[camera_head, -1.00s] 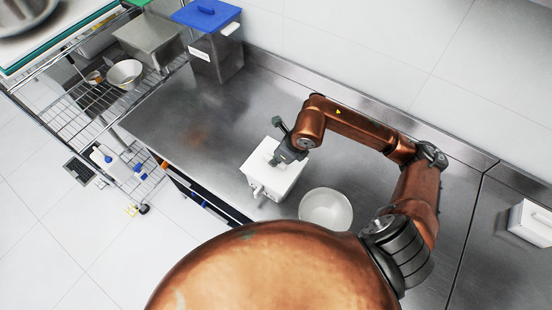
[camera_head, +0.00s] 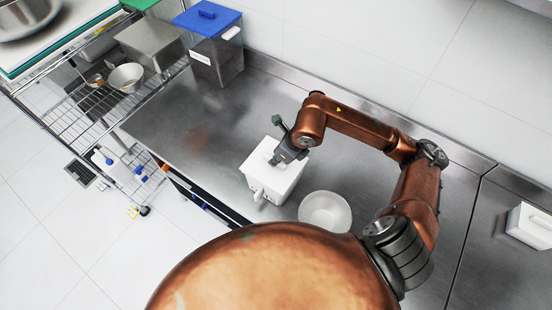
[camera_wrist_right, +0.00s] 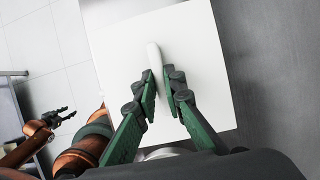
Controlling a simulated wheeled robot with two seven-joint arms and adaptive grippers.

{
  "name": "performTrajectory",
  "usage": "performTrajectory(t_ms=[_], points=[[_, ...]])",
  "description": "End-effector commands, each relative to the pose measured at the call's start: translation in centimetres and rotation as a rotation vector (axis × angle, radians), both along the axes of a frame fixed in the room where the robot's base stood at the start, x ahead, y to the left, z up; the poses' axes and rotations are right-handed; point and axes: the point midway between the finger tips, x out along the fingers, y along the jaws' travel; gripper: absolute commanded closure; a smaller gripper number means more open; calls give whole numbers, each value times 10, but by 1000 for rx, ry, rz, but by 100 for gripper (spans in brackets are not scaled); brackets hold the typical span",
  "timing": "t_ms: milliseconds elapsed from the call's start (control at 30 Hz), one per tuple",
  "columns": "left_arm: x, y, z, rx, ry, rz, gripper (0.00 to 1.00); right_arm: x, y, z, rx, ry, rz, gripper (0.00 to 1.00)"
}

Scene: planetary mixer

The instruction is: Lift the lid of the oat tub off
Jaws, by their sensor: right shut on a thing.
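The white oat tub (camera_head: 267,193) stands on the steel counter, with its white lid (camera_head: 259,162) on top. In the right wrist view the lid (camera_wrist_right: 115,55) is a pale square with a slim raised handle (camera_wrist_right: 153,55) in its middle. My right gripper (camera_head: 283,155) is over the lid, and in the wrist view its green and dark fingers (camera_wrist_right: 160,82) are closed on the handle. No gap between lid and tub can be made out. My left gripper (camera_wrist_right: 58,117) shows only in the wrist view, at the left, with its fingers apart and empty.
A white bowl (camera_head: 325,212) stands close to the right of the tub. A blue-lidded bin (camera_head: 217,62) stands at the counter's back left, beside a wire rack (camera_head: 92,104). A small white container (camera_head: 531,225) is at the far right. The counter left of the tub is clear.

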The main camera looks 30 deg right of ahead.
Motion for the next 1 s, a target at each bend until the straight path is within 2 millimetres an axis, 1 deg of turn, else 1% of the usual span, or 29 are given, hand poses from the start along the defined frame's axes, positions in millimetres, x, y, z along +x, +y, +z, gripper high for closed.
performTrajectory(t_ms=[267,700,800,1000], points=[[0,0,1,0,0,0,60,0,0,3,-1,-2,1,100],[1,0,15,0,-2,0,60,1,0,35,0,-2,1,100],[1,0,16,1,-2,0,60,0,0,40,0,-1,1,100],[1,0,16,1,-2,0,60,0,0,40,0,0,0,100]])
